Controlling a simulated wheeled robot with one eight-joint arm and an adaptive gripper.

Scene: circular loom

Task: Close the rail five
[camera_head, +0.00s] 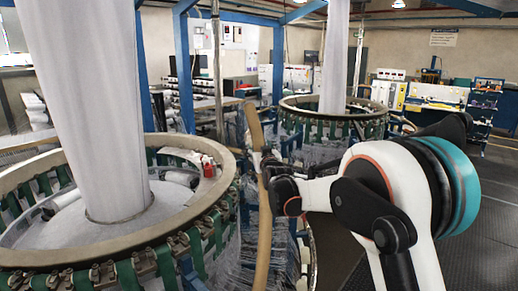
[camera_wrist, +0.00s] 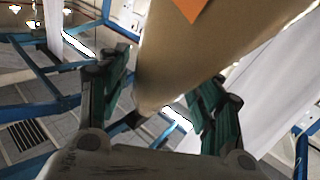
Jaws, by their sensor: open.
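A long tan, slightly curved rail (camera_head: 265,235) stands nearly upright beside the near circular loom in the head view. I cannot read a number on it, so I cannot confirm that it is rail five. In the wrist view a broad tan piece (camera_wrist: 182,62), which looks like the same rail, has an orange patch on its upper part and reaches down between my fingers. My gripper (camera_wrist: 163,75) is open, with one dark green finger on each side of this piece. I cannot tell whether either finger touches it. In the head view my gripper (camera_head: 262,163) is at the rail's upper half, partly hidden.
The near loom's ring (camera_head: 110,250), with green straps and white fabric rising from its centre, fills the left. A second loom (camera_head: 325,112) stands behind. Blue frame posts (camera_head: 185,70) stand at the back left. Dark floor (camera_head: 485,220) is clear at the right.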

